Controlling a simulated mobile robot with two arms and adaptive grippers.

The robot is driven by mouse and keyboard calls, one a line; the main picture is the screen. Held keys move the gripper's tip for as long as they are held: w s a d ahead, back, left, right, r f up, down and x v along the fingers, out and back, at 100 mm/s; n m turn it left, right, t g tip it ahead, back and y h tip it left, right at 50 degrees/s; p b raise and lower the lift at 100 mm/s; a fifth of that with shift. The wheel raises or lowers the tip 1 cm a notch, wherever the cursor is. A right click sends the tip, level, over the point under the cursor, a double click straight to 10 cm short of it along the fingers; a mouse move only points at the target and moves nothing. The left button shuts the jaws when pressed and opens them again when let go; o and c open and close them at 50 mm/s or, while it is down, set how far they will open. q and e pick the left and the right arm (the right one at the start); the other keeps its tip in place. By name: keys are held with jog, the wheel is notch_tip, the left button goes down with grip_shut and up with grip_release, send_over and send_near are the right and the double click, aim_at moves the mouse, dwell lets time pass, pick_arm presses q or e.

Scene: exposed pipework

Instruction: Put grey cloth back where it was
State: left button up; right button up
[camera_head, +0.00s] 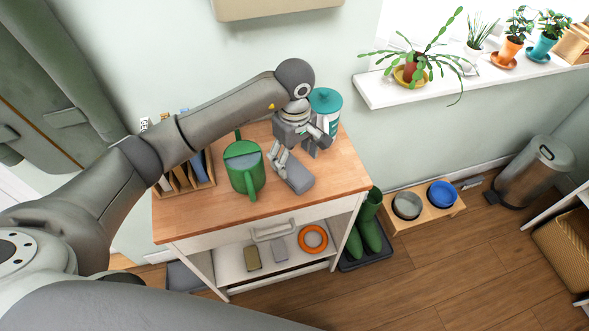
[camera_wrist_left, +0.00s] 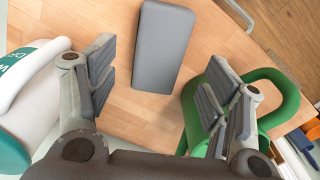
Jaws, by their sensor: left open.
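A grey folded cloth (camera_head: 297,178), looking like a flat rounded block, lies on the wooden tabletop (camera_head: 305,205) toward its right side. In the left wrist view the cloth (camera_wrist_left: 163,48) lies ahead of the fingers, near the table edge. My left gripper (camera_head: 298,156) is open and empty above the table, just behind the cloth. The wrist view shows the left gripper's fingers (camera_wrist_left: 160,84) spread wide with bare wood between them. On the shelf below the tabletop is a smaller grey piece (camera_head: 280,250); I cannot tell what it is. My right gripper is not in view.
A green watering can (camera_head: 245,170) stands left of the cloth, close to the fingers. A white and teal container (camera_head: 326,103) stands behind my gripper. The shelf also holds an olive block (camera_head: 252,259) and an orange ring (camera_head: 313,239). Green boots (camera_head: 368,235) stand right of the cabinet.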

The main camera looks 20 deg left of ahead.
aim_at(294, 169)
pick_arm(q)
notch_tip(294, 169, up, 6)
jog(key=b, duration=0.1)
jog(key=shift+r, duration=0.1)
dwell(0.5)
